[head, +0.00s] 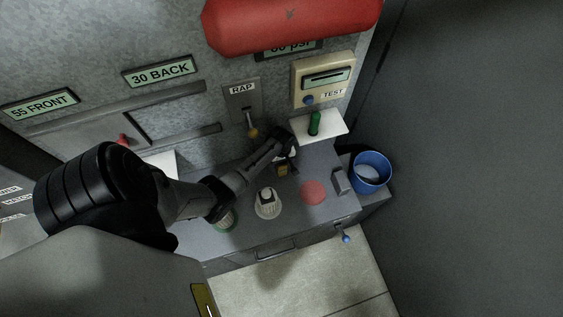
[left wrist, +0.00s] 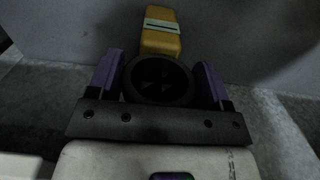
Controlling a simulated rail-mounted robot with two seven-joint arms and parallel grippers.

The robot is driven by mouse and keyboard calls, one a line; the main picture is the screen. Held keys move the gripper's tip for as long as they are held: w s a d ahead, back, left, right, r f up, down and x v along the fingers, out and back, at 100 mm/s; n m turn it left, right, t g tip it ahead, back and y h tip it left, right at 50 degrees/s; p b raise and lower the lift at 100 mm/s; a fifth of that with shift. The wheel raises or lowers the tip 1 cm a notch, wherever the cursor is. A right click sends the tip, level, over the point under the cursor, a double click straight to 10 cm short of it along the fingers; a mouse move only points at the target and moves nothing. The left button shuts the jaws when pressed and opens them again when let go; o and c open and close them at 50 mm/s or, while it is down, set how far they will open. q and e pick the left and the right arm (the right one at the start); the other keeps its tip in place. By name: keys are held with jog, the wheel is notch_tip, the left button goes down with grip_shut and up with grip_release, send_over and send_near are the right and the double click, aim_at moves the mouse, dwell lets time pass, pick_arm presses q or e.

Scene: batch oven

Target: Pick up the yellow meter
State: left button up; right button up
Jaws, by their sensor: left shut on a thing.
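The yellow meter (head: 283,170) shows as a small yellow block at my left gripper (head: 284,155), over the grey counter. In the left wrist view the yellow meter (left wrist: 161,38) has a pale display strip and extends beyond my left gripper (left wrist: 158,80). A dark round part (left wrist: 160,80) fills the space between the purple fingers. The gripper is shut on the meter. Whether the meter touches the counter is unclear. The right gripper is not in view.
A white-ribbed knob (head: 267,204) and a pink disc (head: 312,192) are on the counter. A blue bucket (head: 371,171) stands at right. A green cylinder (head: 315,122) stands on a white shelf (head: 330,132). A RAP lever (head: 252,131) is on the wall behind.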

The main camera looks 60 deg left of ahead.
pick_arm(q)
jog(key=c, duration=0.5)
jog(key=shift+r, duration=0.1)
